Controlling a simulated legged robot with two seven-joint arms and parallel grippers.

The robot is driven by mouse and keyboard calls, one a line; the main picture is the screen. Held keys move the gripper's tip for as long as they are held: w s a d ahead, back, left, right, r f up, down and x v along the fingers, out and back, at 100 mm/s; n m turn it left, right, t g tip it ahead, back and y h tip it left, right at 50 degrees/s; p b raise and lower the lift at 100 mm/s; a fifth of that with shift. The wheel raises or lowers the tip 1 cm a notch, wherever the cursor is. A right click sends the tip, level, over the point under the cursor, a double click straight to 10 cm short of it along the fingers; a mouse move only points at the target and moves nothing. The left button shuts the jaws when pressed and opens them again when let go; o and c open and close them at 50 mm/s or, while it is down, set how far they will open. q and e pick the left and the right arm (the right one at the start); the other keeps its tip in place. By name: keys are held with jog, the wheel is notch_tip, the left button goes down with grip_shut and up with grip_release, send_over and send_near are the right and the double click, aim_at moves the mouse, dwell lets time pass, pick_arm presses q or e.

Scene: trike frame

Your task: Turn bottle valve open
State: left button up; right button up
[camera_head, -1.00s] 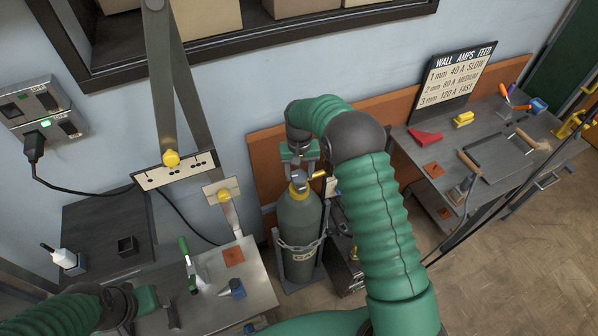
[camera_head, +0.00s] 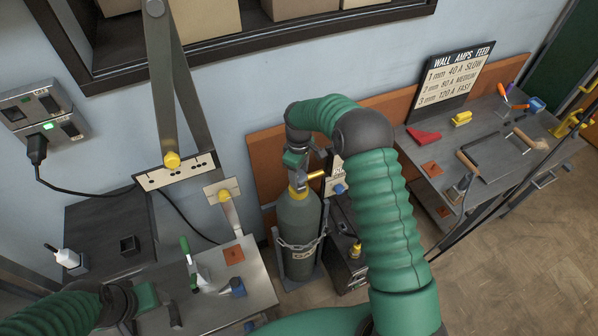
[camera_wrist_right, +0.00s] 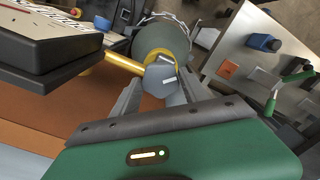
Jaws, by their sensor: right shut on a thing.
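The grey-green gas bottle (camera_head: 298,225) stands upright against the wall, chained, with a yellow collar at its neck. My right gripper (camera_head: 300,178) reaches down onto the bottle's top and partly hides the valve. In the right wrist view the valve's grey knob (camera_wrist_right: 161,78) sits between the two fingers of my right gripper (camera_wrist_right: 163,92), which is shut on it. A yellow outlet (camera_wrist_right: 124,64) runs sideways from the valve. My left gripper (camera_head: 160,308) is at the lower left, over the metal table's edge; its fingers are too unclear to judge.
A dark box-shaped machine (camera_head: 346,245) stands close right of the bottle. A metal table (camera_head: 225,275) holds a green-handled tool (camera_head: 187,252) and a blue item (camera_head: 237,287). A workbench (camera_head: 440,150) with tools is at the right. The floor in front is clear.

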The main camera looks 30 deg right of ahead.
aim_at(299, 174)
jog(key=n, duration=0.5)
jog(key=shift+w+r+n+p, duration=0.15)
jog(key=shift+w+n+p, duration=0.15)
jog(key=shift+p, duration=0.1)
jog(key=n, duration=0.4)
jog(key=shift+s+n+p, duration=0.1)
jog(key=shift+n+p, duration=0.25)
jog(key=shift+n, duration=0.05)
jog(key=shift+a, duration=0.1)
jog(key=o, duration=1.4)
jog(key=shift+c, duration=0.2)
jog(key=shift+f, duration=0.2)
notch_tip(299, 174, up, 17)
jog(key=b, duration=0.2)
jog(key=shift+f, duration=0.15)
